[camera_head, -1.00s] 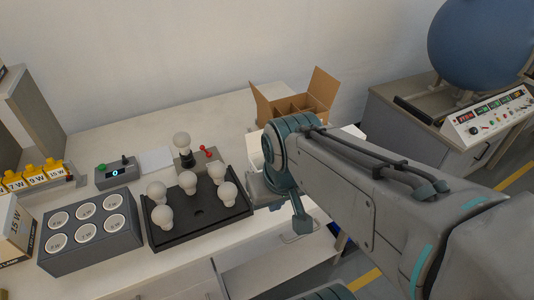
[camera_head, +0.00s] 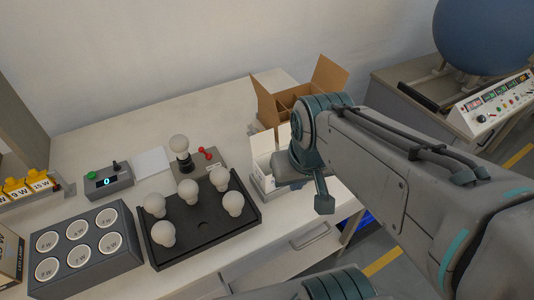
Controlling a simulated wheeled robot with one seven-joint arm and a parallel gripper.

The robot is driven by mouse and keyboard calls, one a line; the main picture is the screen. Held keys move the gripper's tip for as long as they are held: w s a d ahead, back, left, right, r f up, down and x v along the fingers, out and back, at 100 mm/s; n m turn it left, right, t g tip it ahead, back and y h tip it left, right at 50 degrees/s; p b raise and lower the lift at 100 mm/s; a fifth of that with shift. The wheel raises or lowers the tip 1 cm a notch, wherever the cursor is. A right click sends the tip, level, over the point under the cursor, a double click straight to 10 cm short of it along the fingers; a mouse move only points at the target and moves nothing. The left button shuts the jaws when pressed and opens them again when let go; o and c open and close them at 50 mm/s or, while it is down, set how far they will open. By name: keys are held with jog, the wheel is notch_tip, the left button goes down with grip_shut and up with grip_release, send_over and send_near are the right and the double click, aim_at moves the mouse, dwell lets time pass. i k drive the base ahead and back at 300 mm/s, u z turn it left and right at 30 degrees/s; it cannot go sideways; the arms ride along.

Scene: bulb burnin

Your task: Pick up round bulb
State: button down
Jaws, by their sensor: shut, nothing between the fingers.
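Several white round-headed bulbs stand upright in a black tray (camera_head: 207,242), among them bulbs at the back (camera_head: 188,191), back right (camera_head: 220,179), right (camera_head: 233,203), left (camera_head: 155,205) and front left (camera_head: 163,234). An empty hole shows in the tray's middle. Another bulb (camera_head: 180,143) stands upright on a grey socket stand (camera_head: 212,165) behind the tray. I cannot tell which bulb is the round one meant. My gripper (camera_head: 324,204) is right of the tray, apart from all bulbs, shut and empty; my arm partly hides it.
A grey block with labelled round slots (camera_head: 88,275) stands left of the tray. A control box (camera_head: 108,182) and a white sheet (camera_head: 151,162) lie behind. A white box (camera_head: 264,182) and divided cardboard carton (camera_head: 267,105) stand right. Yellow wattage-marked blocks (camera_head: 17,188) are far left.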

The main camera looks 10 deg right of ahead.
aim_at(179, 144)
jog(key=u, duration=1.4)
jog(key=k, duration=0.45)
jog(key=z, duration=0.55)
jog(key=i, duration=0.5)
jog(key=u, duration=0.05)
